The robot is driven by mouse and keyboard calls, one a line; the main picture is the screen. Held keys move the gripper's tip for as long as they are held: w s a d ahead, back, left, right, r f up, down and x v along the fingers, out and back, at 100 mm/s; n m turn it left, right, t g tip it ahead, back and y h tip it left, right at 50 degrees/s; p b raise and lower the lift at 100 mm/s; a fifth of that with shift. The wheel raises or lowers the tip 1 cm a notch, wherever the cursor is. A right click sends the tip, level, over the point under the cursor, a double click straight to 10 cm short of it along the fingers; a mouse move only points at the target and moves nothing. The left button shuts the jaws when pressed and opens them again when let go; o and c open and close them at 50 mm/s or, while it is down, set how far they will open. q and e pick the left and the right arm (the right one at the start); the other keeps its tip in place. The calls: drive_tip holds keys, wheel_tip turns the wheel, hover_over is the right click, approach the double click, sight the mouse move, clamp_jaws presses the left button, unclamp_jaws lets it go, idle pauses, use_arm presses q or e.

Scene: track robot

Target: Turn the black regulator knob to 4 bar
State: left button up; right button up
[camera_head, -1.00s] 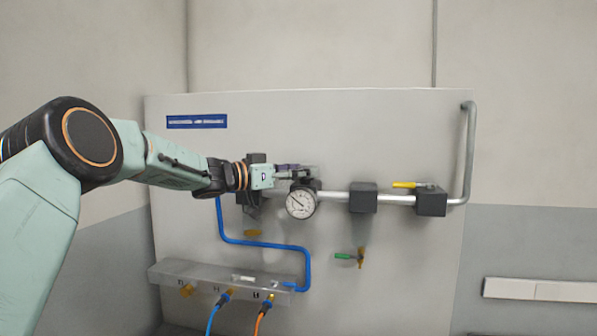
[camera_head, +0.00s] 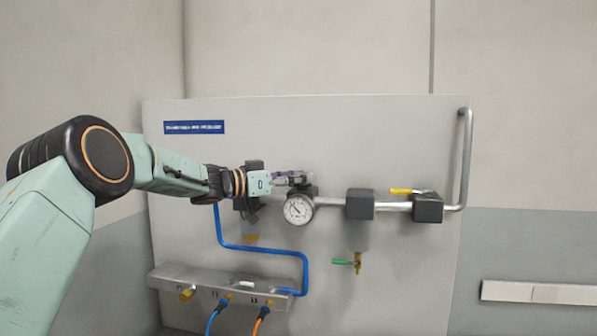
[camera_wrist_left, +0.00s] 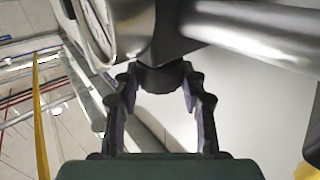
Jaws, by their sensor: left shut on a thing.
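My left gripper (camera_head: 298,179) reaches in from the left to the top of the dark regulator on the panel pipe. In the left wrist view its two fingers (camera_wrist_left: 161,80) are shut on the black regulator knob (camera_wrist_left: 162,78), one on each side. The knob is mostly hidden by the fingers in the head view. The round white pressure gauge (camera_head: 298,209) sits just below the gripper. Its needle points to the upper left, but its numbers are too small to read. The gauge's silver rim shows in the wrist view (camera_wrist_left: 112,28). My right gripper is not in view.
A silver pipe (camera_head: 393,206) runs right through a dark block (camera_head: 360,204) to a valve with a yellow lever (camera_head: 401,191). A green-handled valve (camera_head: 342,262) hangs lower. A grey manifold (camera_head: 172,276) with blue and orange hoses is at lower left.

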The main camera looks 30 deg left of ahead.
use_arm(q)
drive_tip(key=shift+a+m+g+h+p, duration=0.15)
drive_tip(key=shift+m+g+h+p, duration=0.35)
drive_tip(key=shift+h+p, duration=0.1)
drive_tip(key=shift+m+g+h, duration=0.4)
drive_tip(key=shift+h, duration=0.1)
drive_tip(key=o, duration=1.2)
drive_tip(key=shift+s+a, duration=0.15)
drive_tip(key=shift+s, duration=0.05)
drive_tip(key=shift+c, duration=0.2)
drive_tip(key=shift+w, duration=0.15)
drive_tip(key=v, duration=0.7)
drive_tip(key=shift+s+a, duration=0.25)
